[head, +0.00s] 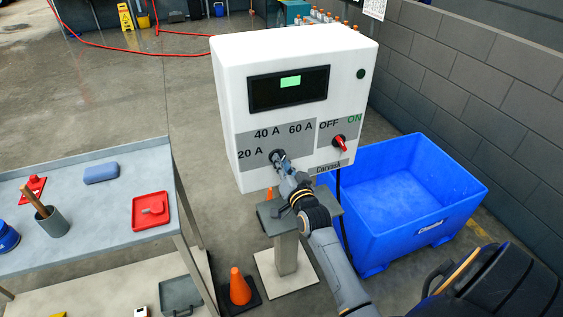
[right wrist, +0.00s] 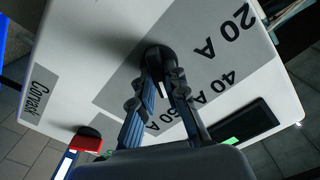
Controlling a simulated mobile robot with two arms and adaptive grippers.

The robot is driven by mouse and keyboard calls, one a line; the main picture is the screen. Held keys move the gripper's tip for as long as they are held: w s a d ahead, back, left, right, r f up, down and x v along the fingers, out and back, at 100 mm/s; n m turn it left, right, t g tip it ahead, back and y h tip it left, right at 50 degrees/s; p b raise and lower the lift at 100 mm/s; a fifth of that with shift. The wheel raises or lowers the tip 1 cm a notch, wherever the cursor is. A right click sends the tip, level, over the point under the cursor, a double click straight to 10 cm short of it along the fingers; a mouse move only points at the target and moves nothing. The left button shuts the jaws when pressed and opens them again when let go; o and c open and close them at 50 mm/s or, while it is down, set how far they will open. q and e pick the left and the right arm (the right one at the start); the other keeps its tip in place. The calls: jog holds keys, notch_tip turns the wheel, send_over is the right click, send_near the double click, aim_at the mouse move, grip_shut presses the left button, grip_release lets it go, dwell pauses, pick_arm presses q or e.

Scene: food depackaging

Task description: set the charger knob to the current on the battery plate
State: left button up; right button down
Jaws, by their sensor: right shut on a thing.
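The white charger (head: 226,87) stands on a post, with a lit green patch on its dark screen (head: 262,95). Its grey dial panel reads 20 A, 40 A and 60 A around a dark knob (head: 275,154). My right gripper (head: 281,163) is shut on the knob, reaching it from below right. In the right wrist view the fingers (right wrist: 162,88) close around the dark knob (right wrist: 155,57); its pointer direction is not clear. A red switch (head: 340,143) sits right of the dial, under OFF and ON. I see no battery plate or left gripper.
A blue bin (head: 463,196) stands right of the charger against a block wall (head: 470,75). A grey table (head: 100,212) at left holds a red tray (head: 150,224), a cup and a blue block. An orange cone (head: 239,286) stands below the charger.

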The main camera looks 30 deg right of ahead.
dwell(0.4)
jog(key=c, duration=1.4)
grip_release()
jog(key=shift+o, duration=0.2)
jog(key=v, duration=1.2)
jog(key=shift+a, duration=0.1)
jog(key=s+a+f+n+g+y, duration=0.1)
jog(key=s+a+f+n+g, duration=0.2)
jog(key=f, duration=0.9)
jog(key=s+a+f+n+g+y+b, duration=0.1)
jog(key=s+a+f+g+y, duration=0.2)
jog(key=f, duration=0.9)
jog(key=s+a+f+n+g, duration=0.25)
jog(key=s+a+f, duration=0.2)
jog(key=f, duration=0.85)
jog(key=s+f+n+g, duration=0.1)
jog(key=s+f, duration=0.4)
jog(key=s, duration=0.5)
jog(key=s+f+n+g, duration=0.2)
jog(key=s+f+g, duration=0.2)
jog(key=s, duration=0.6)
jog(key=s+f+n+g, duration=0.2)
jog(key=s+f+g, duration=0.1)
jog(key=s+f, duration=0.5)
jog(key=shift+s+a+b, duration=0.35)
jog(key=shift+s+a, duration=0.1)
jog(key=shift+s, duration=0.65)
